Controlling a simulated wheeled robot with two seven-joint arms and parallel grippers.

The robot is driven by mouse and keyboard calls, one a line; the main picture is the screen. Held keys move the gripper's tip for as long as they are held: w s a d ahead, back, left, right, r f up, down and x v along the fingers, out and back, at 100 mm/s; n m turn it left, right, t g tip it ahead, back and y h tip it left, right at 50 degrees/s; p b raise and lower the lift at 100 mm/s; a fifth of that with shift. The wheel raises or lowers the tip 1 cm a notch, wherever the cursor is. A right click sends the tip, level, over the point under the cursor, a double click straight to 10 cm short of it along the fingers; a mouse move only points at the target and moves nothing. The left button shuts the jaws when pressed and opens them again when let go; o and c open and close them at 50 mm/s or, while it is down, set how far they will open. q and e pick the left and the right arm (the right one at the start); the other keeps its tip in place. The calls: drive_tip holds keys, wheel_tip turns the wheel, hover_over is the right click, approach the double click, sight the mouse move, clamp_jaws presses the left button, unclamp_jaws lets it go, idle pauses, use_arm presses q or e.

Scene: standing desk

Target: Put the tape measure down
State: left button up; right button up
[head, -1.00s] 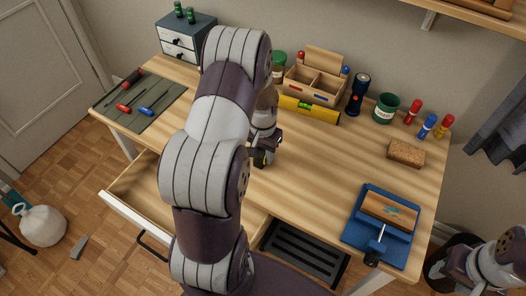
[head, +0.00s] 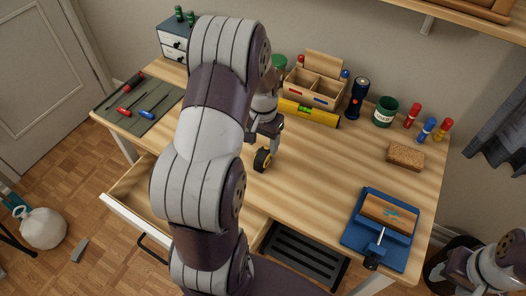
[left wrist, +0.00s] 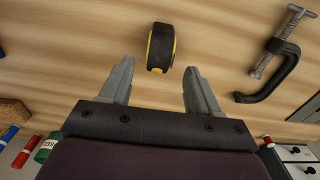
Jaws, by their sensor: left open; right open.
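The tape measure (head: 262,160), black with yellow edges, stands upright on its edge on the wooden desk. It also shows in the left wrist view (left wrist: 161,48), just beyond the fingertips and apart from them. My left gripper (head: 268,130) is open and empty, a little behind the tape measure in the head view; its two spread fingers show in the left wrist view (left wrist: 158,82). My right gripper (head: 440,270) is at the lower right, off the desk; its fingers are hard to make out.
A black clamp (left wrist: 275,65) lies on the desk, hidden behind my left arm in the head view. A yellow level (head: 310,112), a wooden organizer (head: 316,88) and a flashlight (head: 357,98) stand at the back. A drawer (head: 130,190) is open in front. The middle-right desktop is clear.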

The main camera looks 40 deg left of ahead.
sight(267, 155)
use_arm(q)
wheel_tip(267, 155, up, 5)
drive_tip(key=s+d, duration=0.5)
drive_tip(key=d, duration=0.2)
drive_tip(key=s+d+r+m+t, duration=0.1)
drive_tip(key=s+d, duration=0.4)
drive_tip(key=d, duration=0.3)
drive_tip(key=shift+d+r, duration=0.15)
drive_tip(key=shift+r, duration=0.1)
drive_tip(key=shift+s, duration=0.15)
